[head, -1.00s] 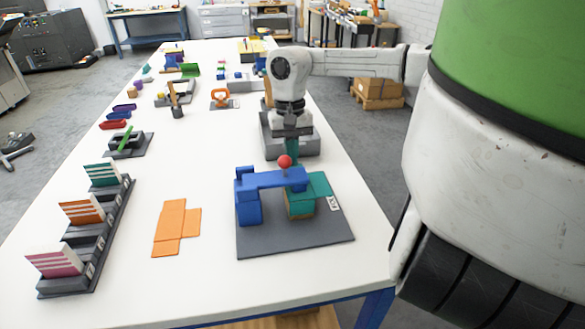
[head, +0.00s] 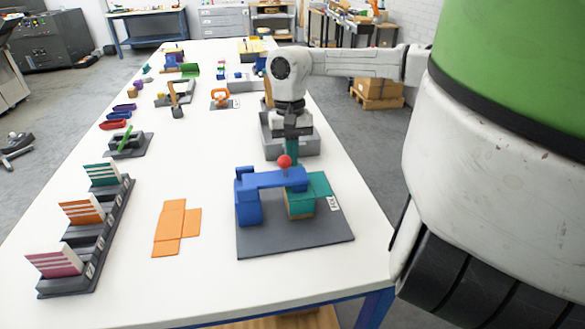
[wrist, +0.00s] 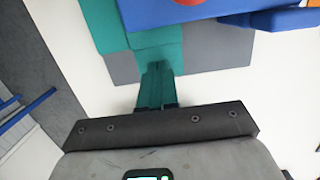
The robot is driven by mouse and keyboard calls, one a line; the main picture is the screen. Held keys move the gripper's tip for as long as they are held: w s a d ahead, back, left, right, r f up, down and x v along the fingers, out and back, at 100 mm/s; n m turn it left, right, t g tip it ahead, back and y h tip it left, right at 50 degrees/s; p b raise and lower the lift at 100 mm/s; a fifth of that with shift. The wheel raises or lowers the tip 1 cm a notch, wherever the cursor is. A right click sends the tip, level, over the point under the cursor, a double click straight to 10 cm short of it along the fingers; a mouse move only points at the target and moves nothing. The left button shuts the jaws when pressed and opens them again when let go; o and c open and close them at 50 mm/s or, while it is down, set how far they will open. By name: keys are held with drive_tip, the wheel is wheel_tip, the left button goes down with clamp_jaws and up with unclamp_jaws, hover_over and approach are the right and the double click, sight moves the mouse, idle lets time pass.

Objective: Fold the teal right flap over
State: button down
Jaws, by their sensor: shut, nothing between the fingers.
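The teal piece lies on a small block on a dark grey base plate (head: 285,242). Its teal right flap (head: 319,184) sticks out flat to the right. In the wrist view, teal panels (wrist: 107,28) show at the upper left. A blue clamp arm (head: 268,180) with a red knob (head: 285,161) crosses over the piece. My gripper (head: 291,158) points down just behind the knob, its teal-green fingers shut and empty. In the wrist view the fingertips (wrist: 158,66) are close to the teal piece's edge; I cannot tell whether they touch. The knob partly hides the tips in the head view.
An orange flat blank (head: 176,228) lies left of the plate. A dark rack (head: 98,243) with striped cards stands at the left. A grey tray (head: 277,146) is behind my gripper. White tabletop is clear around the plate.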

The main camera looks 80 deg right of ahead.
drive_tip(key=shift+f, duration=0.15)
drive_tip(key=shift+d+f+b, duration=0.2)
drive_tip(key=shift+f+b, duration=0.45)
drive_tip(key=shift+f, duration=0.1)
drive_tip(key=shift+f+b, duration=0.35)
drive_tip(key=shift+b, duration=0.05)
drive_tip(key=shift+a, duration=0.1)
idle(0.3)
